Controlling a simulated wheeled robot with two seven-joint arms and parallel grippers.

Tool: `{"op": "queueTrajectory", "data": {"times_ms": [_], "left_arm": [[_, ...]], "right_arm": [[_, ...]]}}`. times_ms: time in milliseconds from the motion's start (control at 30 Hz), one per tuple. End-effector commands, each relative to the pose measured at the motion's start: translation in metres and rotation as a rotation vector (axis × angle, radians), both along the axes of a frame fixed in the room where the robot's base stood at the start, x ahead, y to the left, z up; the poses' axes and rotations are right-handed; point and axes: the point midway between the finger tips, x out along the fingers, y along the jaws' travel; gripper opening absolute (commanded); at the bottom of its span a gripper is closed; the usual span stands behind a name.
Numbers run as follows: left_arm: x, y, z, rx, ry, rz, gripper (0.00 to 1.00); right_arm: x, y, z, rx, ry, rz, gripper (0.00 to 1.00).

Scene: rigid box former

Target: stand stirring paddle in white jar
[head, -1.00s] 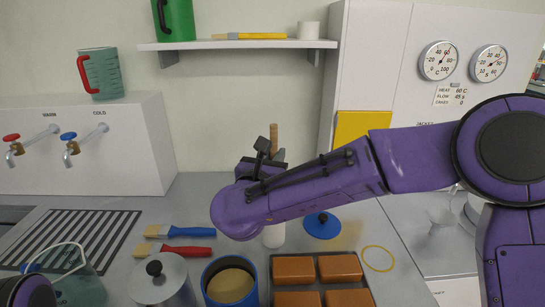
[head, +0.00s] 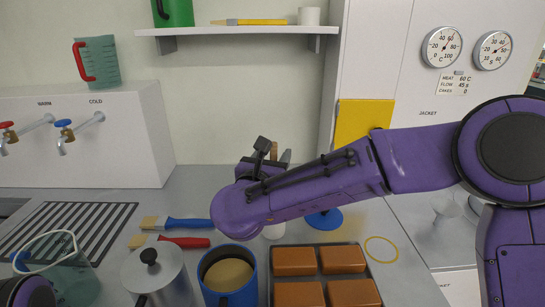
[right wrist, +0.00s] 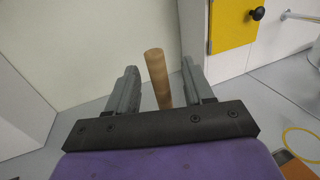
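In the right wrist view the handle (right wrist: 157,75) stands between the two spread fingers of the right gripper (right wrist: 159,70), with a gap on either side. The paddle's lower part is hidden. A white jar (head: 274,231) shows partly below my right forearm, with its top hidden, so I cannot tell whether the paddle is inside it.
A blue pot (head: 227,292), a metal pitcher (head: 160,283) and a tray of brown blocks (head: 312,280) stand in front of the jar. A blue lid (head: 325,221) lies to its right. Two brushes (head: 188,224) and a glass jug (head: 68,280) are left.

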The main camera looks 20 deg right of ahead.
Motion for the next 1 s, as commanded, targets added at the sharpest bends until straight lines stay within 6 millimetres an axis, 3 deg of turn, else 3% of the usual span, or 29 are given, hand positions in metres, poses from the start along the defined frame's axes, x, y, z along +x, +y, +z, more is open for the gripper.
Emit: {"op": "queueTrajectory", "data": {"times_ms": [167,600,1000], "left_arm": [[0.000,0.000,-0.004,0.000,0.000,0.000,0.28],[0.000,0.000,-0.029,0.000,0.000,0.000,0.28],[0.000,0.000,-0.029,0.000,0.000,0.000,0.28]], "right_arm": [[-0.007,0.006,-0.001,-0.001,0.000,0.003,0.52],[-0.081,0.056,-0.001,-0.001,-0.002,0.002,0.52],[-0.087,0.059,0.000,0.000,0.000,0.000,0.52]]}}
